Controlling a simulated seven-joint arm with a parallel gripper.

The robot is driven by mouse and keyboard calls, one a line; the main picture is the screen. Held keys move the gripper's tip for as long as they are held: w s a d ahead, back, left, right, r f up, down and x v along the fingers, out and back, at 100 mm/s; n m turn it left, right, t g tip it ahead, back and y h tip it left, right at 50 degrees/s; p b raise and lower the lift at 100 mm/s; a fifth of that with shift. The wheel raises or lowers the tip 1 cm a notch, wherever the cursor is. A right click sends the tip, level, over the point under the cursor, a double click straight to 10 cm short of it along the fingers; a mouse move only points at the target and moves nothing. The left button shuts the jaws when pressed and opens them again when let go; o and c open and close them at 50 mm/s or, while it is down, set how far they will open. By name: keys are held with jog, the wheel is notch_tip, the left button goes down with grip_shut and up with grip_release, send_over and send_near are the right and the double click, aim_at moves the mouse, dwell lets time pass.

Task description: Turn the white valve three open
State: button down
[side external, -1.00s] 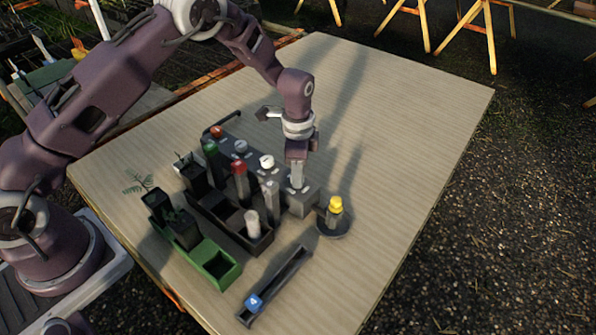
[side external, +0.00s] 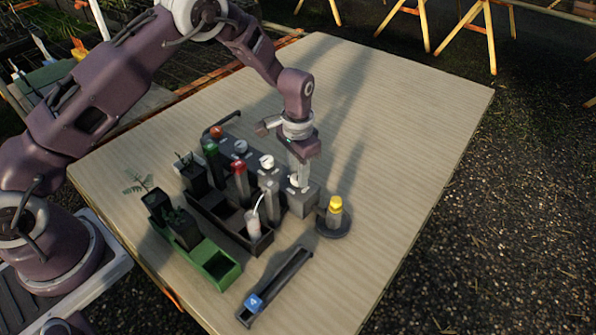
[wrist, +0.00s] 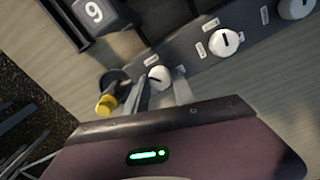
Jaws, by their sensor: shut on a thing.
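A grey valve block (side external: 303,201) carries a row of knobs, one red and several white. My gripper (side external: 297,178) points down at the white knob (side external: 294,181) at the block's near right end. In the wrist view, my fingers (wrist: 164,88) are shut on this white knob (wrist: 158,77), one on each side. Its dark mark partly shows; the small labels are unreadable. Two other white knobs, the middle one (wrist: 224,42) and the far one (wrist: 295,8), stand free. A thin white arc (side external: 257,203) runs down to a pale tube (side external: 254,222) in the dark rack.
A yellow-capped piece (side external: 335,207) stands on a round dark base just right of the block. The dark rack (side external: 232,238) and a green tray (side external: 214,267) with plants lie left. A dark channel (side external: 280,284) with a blue block marked 4 lies in front. The table's right side is clear.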

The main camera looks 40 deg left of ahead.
jog(key=n, duration=0.5)
jog(key=shift+n, duration=0.3)
jog(key=shift+r+n, duration=0.1)
jog(key=shift+n, duration=2.2)
jog(key=c, duration=1.1)
grip_release()
jog(key=shift+o, duration=0.2)
notch_tip(320, 180, up, 7)
